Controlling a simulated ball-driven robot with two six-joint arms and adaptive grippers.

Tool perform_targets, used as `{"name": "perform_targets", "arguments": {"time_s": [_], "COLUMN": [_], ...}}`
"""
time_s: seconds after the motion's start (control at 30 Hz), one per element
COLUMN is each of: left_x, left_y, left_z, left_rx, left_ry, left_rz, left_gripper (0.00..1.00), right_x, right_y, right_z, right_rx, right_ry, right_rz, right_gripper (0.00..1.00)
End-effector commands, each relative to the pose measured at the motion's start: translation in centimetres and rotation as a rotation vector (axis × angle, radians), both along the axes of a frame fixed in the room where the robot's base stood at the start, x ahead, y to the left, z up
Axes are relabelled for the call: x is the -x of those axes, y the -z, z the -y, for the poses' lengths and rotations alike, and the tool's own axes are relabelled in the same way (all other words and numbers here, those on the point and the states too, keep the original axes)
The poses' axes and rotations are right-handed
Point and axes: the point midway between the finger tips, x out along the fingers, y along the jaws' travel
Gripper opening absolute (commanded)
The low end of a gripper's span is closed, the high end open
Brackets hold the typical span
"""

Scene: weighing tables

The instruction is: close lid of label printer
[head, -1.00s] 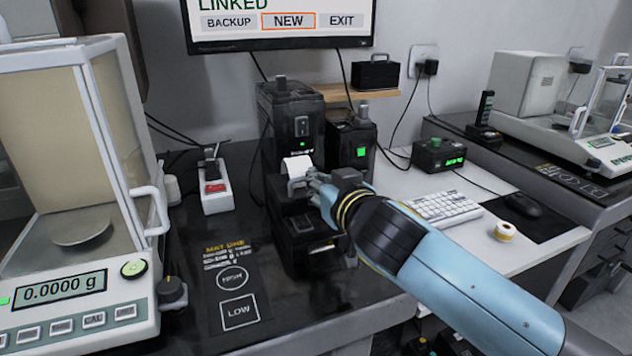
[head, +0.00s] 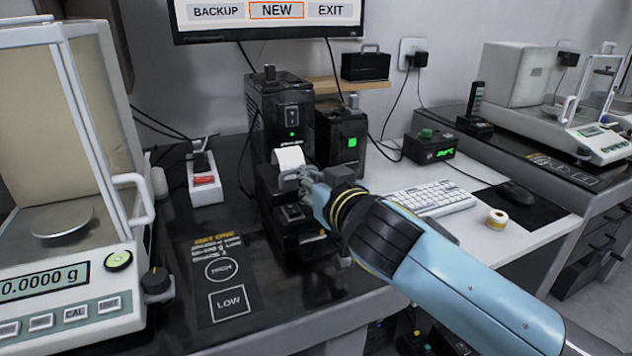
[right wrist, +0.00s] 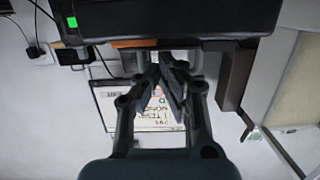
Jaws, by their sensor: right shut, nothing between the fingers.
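The label printer (head: 292,237) is a black unit on the dark table in the head view, with a white paper roll (head: 290,158) showing at its top. My left gripper is not in view.
A glass-sided balance (head: 70,280) is at left. A red-switch power strip (head: 203,181) and a dark mat (head: 222,290) lie between. A keyboard (head: 430,196) lies right.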

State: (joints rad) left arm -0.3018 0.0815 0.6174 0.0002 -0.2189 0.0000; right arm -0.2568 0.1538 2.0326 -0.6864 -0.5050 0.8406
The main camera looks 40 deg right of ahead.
Motion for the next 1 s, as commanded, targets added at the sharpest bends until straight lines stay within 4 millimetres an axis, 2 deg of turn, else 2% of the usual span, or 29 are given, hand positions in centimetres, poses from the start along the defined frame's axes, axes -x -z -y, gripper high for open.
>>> {"name": "perform_targets", "arguments": {"time_s": [0.03,0.07,0.17,0.43,0.6,0.73,1.0], "left_x": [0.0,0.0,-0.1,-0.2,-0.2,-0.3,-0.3], "left_y": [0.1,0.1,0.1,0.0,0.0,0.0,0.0], "left_z": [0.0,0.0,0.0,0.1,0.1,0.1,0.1], "left_rx": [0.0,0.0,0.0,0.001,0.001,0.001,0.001], "left_ry": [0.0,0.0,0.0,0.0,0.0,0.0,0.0], "left_rz": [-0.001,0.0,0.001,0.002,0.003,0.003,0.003], "left_gripper": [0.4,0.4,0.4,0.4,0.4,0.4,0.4], "right_x": [0.8,1.0,2.4,7.9,10.3,11.1,11.3], "right_y": [1.5,1.4,0.9,-0.9,-1.7,-2.0,-2.0], "right_z": [0.0,-0.1,-0.5,-2.4,-3.2,-3.5,-3.5], "right_rx": [-0.009,-0.01,-0.009,-0.005,-0.002,0.001,0.001], "right_ry": [0.008,0.008,0.006,0.004,0.002,0.001,0.004], "right_rz": [-0.032,-0.03,-0.025,-0.012,-0.006,-0.002,-0.005], "right_gripper": [0.0,0.0,0.0,0.0,0.0,0.0,0.0]}}
